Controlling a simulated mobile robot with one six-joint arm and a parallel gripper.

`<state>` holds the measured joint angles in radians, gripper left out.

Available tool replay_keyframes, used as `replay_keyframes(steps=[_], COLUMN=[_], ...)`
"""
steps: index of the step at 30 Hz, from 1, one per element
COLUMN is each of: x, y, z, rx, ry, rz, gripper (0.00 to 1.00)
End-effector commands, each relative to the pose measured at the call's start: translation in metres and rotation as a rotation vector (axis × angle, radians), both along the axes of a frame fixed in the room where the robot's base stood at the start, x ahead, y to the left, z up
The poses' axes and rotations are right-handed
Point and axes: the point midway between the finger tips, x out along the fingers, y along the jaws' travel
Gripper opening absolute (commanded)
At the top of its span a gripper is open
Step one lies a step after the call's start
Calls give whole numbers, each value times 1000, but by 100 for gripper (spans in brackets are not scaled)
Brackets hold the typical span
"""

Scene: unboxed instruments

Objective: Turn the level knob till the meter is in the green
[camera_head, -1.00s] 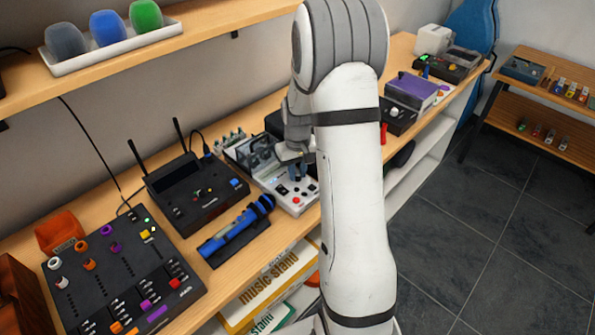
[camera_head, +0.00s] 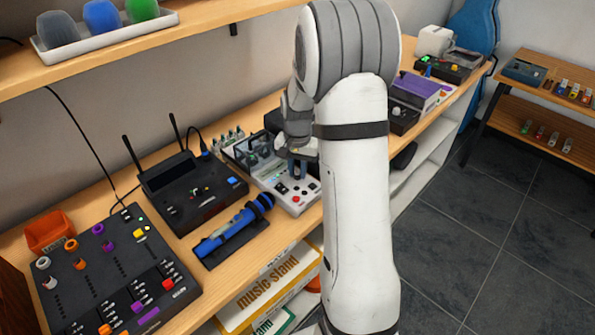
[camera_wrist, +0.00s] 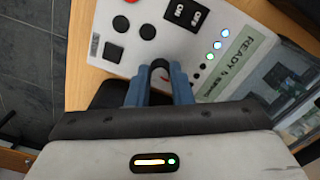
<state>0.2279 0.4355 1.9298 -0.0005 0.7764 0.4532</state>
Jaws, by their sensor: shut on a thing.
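A white instrument panel (camera_head: 300,203) sits on the wooden bench, partly behind my arm. In the wrist view the panel (camera_wrist: 225,50) shows black buttons, a red button at the top edge, an ON/OFF switch (camera_wrist: 188,14), lit lamps and a "READY" label (camera_wrist: 238,62). My gripper (camera_wrist: 160,76), with blue-grey fingers, is shut on a black knob (camera_wrist: 160,64) of this panel. My gripper also shows in the head view (camera_head: 297,168), pointing down at the panel. The fingers hide much of the knob. I cannot make out a meter needle or green band.
A clear lid or case (camera_wrist: 290,95) stands beside the panel. Dark boxes stand farther right. Floor is free at right.

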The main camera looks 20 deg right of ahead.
Motion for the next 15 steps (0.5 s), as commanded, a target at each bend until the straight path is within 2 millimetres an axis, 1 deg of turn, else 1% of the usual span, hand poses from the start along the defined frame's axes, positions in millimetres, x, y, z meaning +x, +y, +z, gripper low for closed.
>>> replay_keyframes(steps=[6,15], x=[0,0], y=[1,1], z=[0,1], rx=[0,1], ry=[-1,-1], rz=[-55,-67], gripper=[0,0])
